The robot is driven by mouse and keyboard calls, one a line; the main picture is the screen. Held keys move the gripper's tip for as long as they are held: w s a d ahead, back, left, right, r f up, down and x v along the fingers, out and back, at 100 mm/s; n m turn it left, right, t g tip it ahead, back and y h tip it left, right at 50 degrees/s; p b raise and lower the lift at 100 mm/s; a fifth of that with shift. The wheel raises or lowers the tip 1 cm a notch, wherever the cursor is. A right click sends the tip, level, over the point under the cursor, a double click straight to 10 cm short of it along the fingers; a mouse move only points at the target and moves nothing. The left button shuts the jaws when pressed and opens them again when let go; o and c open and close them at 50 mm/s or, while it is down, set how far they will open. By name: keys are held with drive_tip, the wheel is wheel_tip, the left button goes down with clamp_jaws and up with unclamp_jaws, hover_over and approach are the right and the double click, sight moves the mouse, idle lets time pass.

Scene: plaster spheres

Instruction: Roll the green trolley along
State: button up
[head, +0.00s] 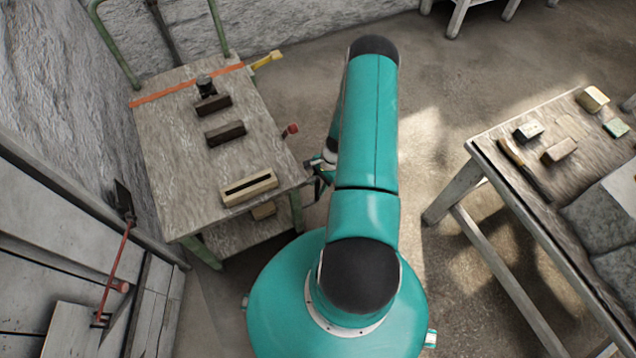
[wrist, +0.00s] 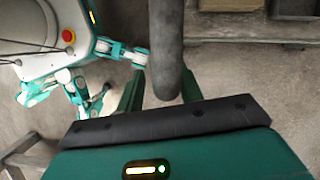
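The green trolley (head: 165,150) stands at the left in the head view. It has a worn wooden top, a green tube frame and a lower shelf. My gripper (head: 318,180) is beside its right edge, largely hidden by my teal arm. In the wrist view my gripper's two green fingers (wrist: 163,92) stand apart. A dark grey round bar (wrist: 168,45) lies between them in the picture, with a gap on its left. I cannot tell whether the bar belongs to the trolley or is touched.
On the trolley top are dark blocks (head: 225,133), a pale slotted box (head: 249,188) and an orange strip (head: 187,87). A wall runs close along the left. A wooden table (head: 480,150) with blocks stands right. Open floor (head: 430,80) lies between.

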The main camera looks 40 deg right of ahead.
drive_tip(key=shift+w, duration=0.15)
drive_tip(key=shift+d+r, duration=0.2)
drive_tip(key=shift+r, duration=0.05)
drive_tip(key=v, duration=1.3)
drive_tip(key=shift+a+r, duration=0.1)
